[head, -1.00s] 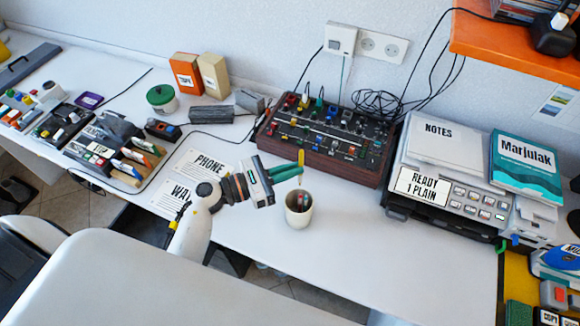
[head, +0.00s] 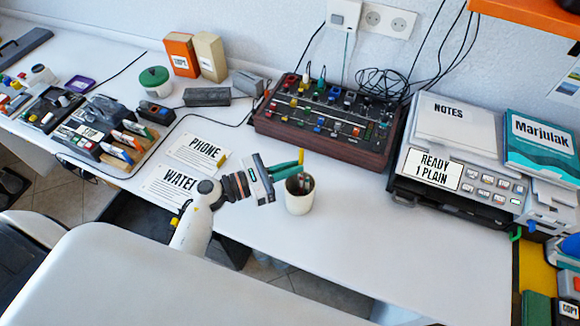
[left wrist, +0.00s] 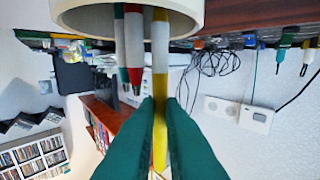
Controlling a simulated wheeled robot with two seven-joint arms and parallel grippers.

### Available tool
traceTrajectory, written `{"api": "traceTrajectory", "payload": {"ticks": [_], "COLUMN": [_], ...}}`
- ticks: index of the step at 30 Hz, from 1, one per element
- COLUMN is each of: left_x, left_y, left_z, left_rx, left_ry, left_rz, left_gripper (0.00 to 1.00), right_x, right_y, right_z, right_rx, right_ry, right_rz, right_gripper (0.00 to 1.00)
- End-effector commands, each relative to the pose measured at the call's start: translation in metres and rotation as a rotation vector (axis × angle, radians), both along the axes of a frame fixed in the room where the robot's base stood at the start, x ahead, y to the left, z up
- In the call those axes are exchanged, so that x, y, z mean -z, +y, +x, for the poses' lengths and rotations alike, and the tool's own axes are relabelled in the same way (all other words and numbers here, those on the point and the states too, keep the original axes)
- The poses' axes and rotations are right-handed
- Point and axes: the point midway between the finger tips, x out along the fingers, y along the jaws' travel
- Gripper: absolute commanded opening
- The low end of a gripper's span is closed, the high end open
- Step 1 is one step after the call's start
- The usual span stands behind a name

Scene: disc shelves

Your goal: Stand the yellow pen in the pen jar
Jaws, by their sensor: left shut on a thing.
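The white pen jar (head: 299,204) stands upright near the front edge of the desk, with other pens inside. In the left wrist view its pale rim (left wrist: 72,14) is at the top, and a red-and-grey pen (left wrist: 133,50) shows beside the held pen. My left gripper (head: 298,170) has green fingers shut on the yellow pen (left wrist: 160,132), just above the jar's rim. The pen is upright; its yellow top (head: 301,156) sticks up above the fingers. Its lower part runs to the jar mouth, and its lower end is hidden. My right gripper is not in view.
A dark mixer with knobs (head: 325,120) stands behind the jar. A grey printer (head: 455,180) with notes and a book is on the right. The desk right of the jar is clear.

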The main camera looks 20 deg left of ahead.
Motion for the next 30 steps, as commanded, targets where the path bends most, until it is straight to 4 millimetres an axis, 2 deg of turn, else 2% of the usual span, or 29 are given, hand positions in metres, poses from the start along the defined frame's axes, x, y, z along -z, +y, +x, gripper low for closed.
{"api": "traceTrajectory", "payload": {"ticks": [3, 11, 12, 16, 17, 26, 30], "left_x": [0.005, 0.005, 0.005, 0.005, 0.005, 0.005, 0.008], "left_y": [0.000, 0.000, 0.000, 0.000, 0.000, 0.002, 0.012], "left_z": [0.000, 0.000, 0.000, 0.000, 0.000, -0.001, -0.012], "left_rx": [0.000, 0.000, 0.000, 0.000, 0.000, 0.000, -0.001], "left_ry": [0.000, 0.000, 0.000, 0.000, 0.000, 0.001, 0.002], "left_rz": [0.000, 0.000, 0.000, 0.000, 0.000, 0.001, 0.002], "left_gripper": [0.00, 0.00, 0.10, 0.31, 0.34, 0.34, 0.34], "right_x": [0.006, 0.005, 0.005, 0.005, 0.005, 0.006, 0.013], "right_y": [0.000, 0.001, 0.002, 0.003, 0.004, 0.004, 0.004], "right_z": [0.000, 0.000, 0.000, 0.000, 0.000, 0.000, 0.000], "right_rx": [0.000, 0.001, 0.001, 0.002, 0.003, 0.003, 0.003], "right_ry": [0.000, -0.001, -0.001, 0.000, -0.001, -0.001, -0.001], "right_rz": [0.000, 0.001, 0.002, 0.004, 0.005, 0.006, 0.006], "right_gripper": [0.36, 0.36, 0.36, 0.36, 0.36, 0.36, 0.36]}}
